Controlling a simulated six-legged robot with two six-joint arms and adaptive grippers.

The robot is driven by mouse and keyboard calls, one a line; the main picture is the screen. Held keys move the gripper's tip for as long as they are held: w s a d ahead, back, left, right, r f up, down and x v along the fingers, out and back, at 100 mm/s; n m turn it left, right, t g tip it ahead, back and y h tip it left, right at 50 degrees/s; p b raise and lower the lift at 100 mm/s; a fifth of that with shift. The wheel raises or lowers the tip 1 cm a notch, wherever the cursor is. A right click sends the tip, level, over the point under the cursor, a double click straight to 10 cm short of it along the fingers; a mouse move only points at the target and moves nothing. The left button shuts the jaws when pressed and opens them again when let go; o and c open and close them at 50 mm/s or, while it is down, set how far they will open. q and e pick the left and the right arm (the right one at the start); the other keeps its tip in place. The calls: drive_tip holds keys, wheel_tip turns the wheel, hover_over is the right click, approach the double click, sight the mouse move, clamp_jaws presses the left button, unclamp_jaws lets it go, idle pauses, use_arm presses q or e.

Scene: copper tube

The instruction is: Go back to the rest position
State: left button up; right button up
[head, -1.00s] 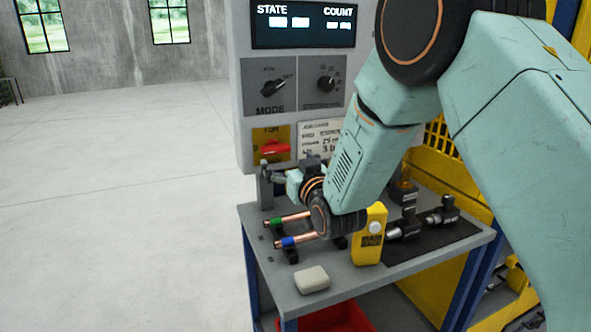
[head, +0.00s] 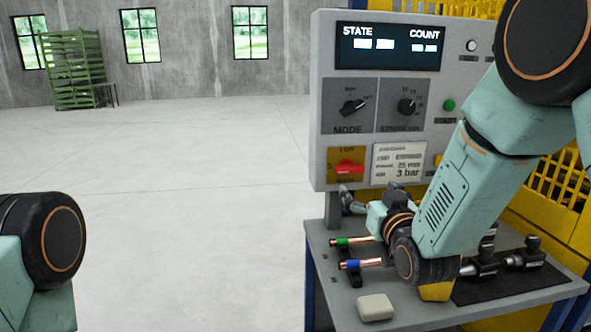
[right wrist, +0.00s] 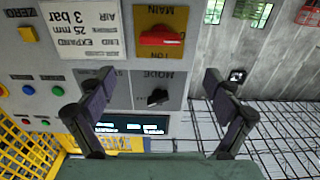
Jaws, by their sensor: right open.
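My right arm reaches in from the right in the head view. Its gripper (head: 350,200) is partly hidden by its own wrist, above the small grey table (head: 330,305) and in front of the control panel. In the right wrist view the right gripper (right wrist: 158,85) is open, with nothing between its fingers, and the panel (right wrist: 185,90) lies upside down behind. Two copper tubes, one with a green band (head: 350,241) and one with a blue band (head: 360,264), lie on black supports below. A joint of my left arm shows at lower left; its gripper is out of frame.
A red switch (head: 346,168) and two knobs are on the panel. A pale block (head: 375,307) lies at the table's front. A yellow box (head: 435,291) is partly hidden behind my wrist. Black fittings (head: 522,255) lie on a dark mat. Open floor (head: 180,190) spreads left.

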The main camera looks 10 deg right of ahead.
drive_tip(key=w, duration=1.1)
drive_tip(key=shift+w+a, duration=0.2)
drive_tip(key=shift+w, duration=0.15)
drive_tip(key=shift+s, duration=0.1)
drive_tip(key=s, duration=1.2)
drive_tip(key=w, duration=1.2)
drive_tip(key=shift+w+f, duration=0.1)
drive_tip(key=m, duration=0.3)
drive_tip(key=shift+p, duration=0.4)
drive_tip(key=shift+s+d, duration=0.1)
drive_tip(key=shift+s, duration=0.35)
drive_tip(key=n, duration=1.2)
approach(352, 170)
drive_tip(key=shift+w+a+f+b, duration=0.2)
drive_tip(key=shift+w+f+b, duration=0.15)
drive_tip(key=shift+f, duration=0.05)
